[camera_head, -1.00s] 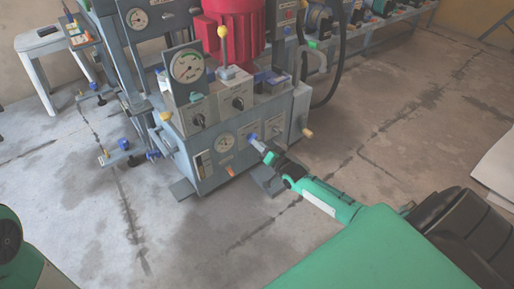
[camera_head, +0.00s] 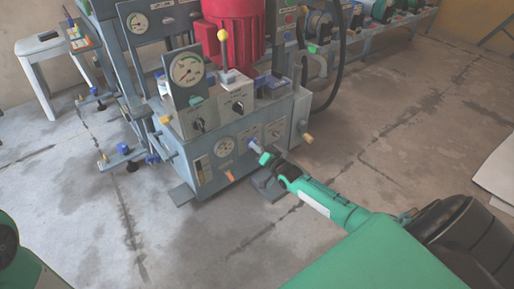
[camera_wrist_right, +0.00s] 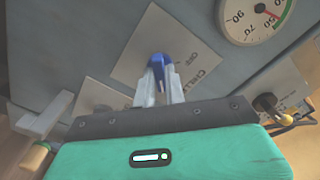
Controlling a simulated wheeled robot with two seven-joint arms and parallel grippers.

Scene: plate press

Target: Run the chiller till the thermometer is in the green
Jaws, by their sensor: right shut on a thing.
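The chiller knob (camera_wrist_right: 160,62) is blue and sits on a pale plate marked CHILLER and OFF (camera_wrist_right: 150,50) on the front of the grey-blue machine. My right gripper (camera_head: 256,147) is at that front panel. In the right wrist view its two fingers (camera_wrist_right: 160,84) are shut on the knob. My left gripper is out of view.
A larger gauge (camera_head: 187,70) and a yellow-tipped lever (camera_head: 223,50) stand on top of the machine. A red motor (camera_head: 236,30) is behind. A yellow-tipped handle (camera_wrist_right: 266,103) sticks out near my right gripper. Open concrete floor (camera_head: 100,225) lies in front.

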